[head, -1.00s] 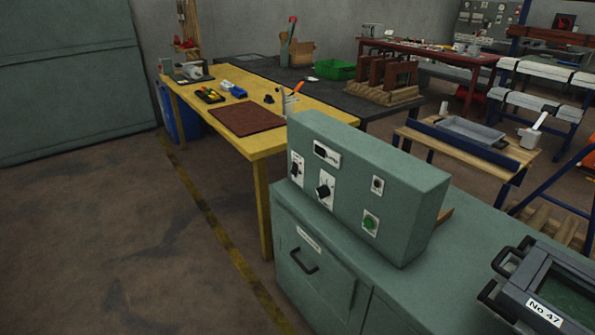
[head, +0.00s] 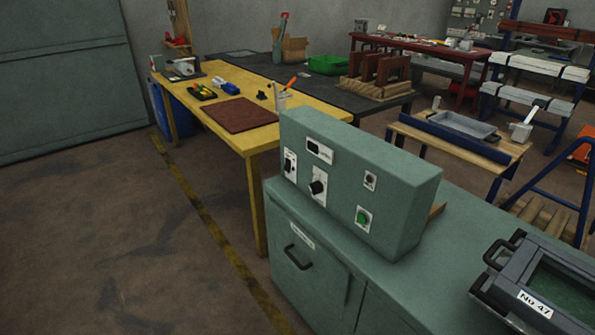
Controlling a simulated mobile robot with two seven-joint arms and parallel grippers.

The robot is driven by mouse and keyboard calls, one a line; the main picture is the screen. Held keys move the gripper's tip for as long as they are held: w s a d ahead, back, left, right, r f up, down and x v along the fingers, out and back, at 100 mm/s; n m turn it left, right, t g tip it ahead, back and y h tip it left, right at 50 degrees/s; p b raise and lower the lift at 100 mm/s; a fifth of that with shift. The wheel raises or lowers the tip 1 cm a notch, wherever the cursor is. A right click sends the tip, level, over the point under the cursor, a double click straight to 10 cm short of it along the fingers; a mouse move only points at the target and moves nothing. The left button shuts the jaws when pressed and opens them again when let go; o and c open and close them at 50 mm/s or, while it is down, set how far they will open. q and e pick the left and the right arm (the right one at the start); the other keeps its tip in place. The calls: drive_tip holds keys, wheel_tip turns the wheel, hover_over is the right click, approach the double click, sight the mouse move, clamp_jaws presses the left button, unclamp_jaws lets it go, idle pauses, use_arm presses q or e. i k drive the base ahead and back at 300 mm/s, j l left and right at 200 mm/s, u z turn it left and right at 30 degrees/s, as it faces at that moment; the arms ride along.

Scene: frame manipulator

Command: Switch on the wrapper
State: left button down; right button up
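The wrapper seems to be the green-grey machine (head: 320,305) in the right foreground of the head view. A control box (head: 385,215) stands on its top. The box's front carries a small dark display (head: 319,151), a dark switch (head: 289,164) at the left, a black rotary knob (head: 317,187), a small round control (head: 370,180) and a green button (head: 363,217). The switch's position is too small to tell. Neither of my grippers shows in the head view.
A dark-framed unit marked No 47 (head: 533,303) sits on the machine top at right. A yellow table (head: 225,85) stands behind the control box. A wooden bench (head: 465,148) is at right. The floor (head: 90,230) at left is clear, with a yellow line.

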sight(288, 162)
drive_tip(key=i+j+z, duration=0.2)
drive_tip(key=z, duration=0.2)
drive_tip(key=i+j+z, duration=0.15)
drive_tip(key=j+z, duration=0.25)
drive_tip(key=i+j, duration=0.15)
drive_tip(key=j, duration=0.25)
drive_tip(key=i+j+z, duration=0.1)
drive_tip(key=j, duration=0.25)
drive_tip(key=i+j, duration=0.15)
drive_tip(key=j, duration=0.25)
drive_tip(key=i+j+z, duration=0.1)
drive_tip(key=j, duration=0.3)
drive_tip(key=i+l, duration=0.05)
